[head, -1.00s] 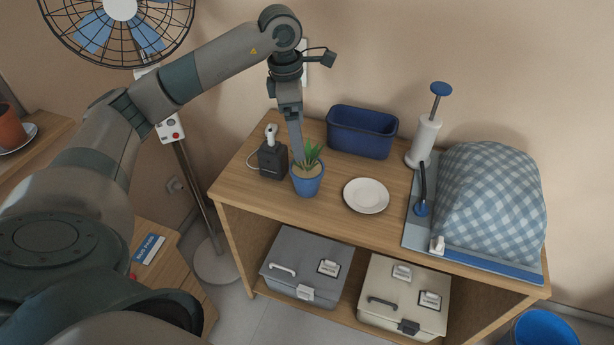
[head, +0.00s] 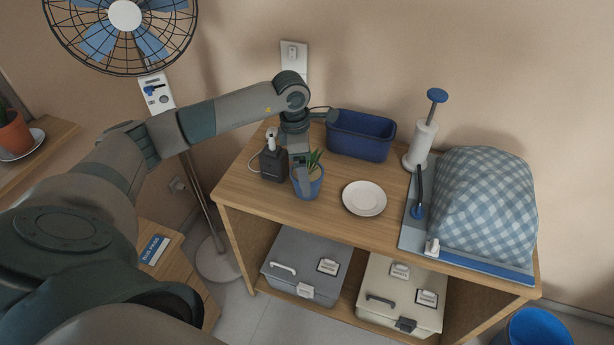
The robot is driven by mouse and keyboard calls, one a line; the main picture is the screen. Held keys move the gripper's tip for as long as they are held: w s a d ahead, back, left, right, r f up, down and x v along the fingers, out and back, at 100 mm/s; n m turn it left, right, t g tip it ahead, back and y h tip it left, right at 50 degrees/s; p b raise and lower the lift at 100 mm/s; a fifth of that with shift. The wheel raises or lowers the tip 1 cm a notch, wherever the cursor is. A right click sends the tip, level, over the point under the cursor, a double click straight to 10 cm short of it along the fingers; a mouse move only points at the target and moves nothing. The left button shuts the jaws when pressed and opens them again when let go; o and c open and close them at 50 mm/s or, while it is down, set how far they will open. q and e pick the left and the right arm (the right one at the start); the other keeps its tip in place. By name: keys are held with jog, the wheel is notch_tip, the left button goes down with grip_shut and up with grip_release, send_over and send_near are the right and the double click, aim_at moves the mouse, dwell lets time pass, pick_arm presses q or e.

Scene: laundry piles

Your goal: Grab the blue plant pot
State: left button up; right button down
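The blue plant pot (head: 316,188), with a small green plant in it, stands upright on the wooden table near its front left edge. My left gripper (head: 305,183) reaches down from above onto the pot. One finger shows in front of the pot and covers part of its near side. The other finger is hidden, so I cannot tell whether the gripper is closed on the pot or still apart from it. My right gripper is out of view.
A checked cloth mound (head: 483,205) and a white pump (head: 420,143) stand farther right.

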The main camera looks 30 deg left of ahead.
pick_arm(q)
jog(key=shift+f, duration=0.55)
jog(key=shift+w+d+f+p, duration=0.1)
jog(key=shift+d+f+p, duration=0.05)
jog(key=shift+f+p, duration=0.3)
jog(key=f, duration=0.1)
jog(key=f+p, duration=0.2)
jog(key=shift+w+d+f, duration=0.2)
jog(key=shift+w+f, duration=0.1)
jog(key=shift+f, duration=0.3)
jog(key=c, duration=1.4)
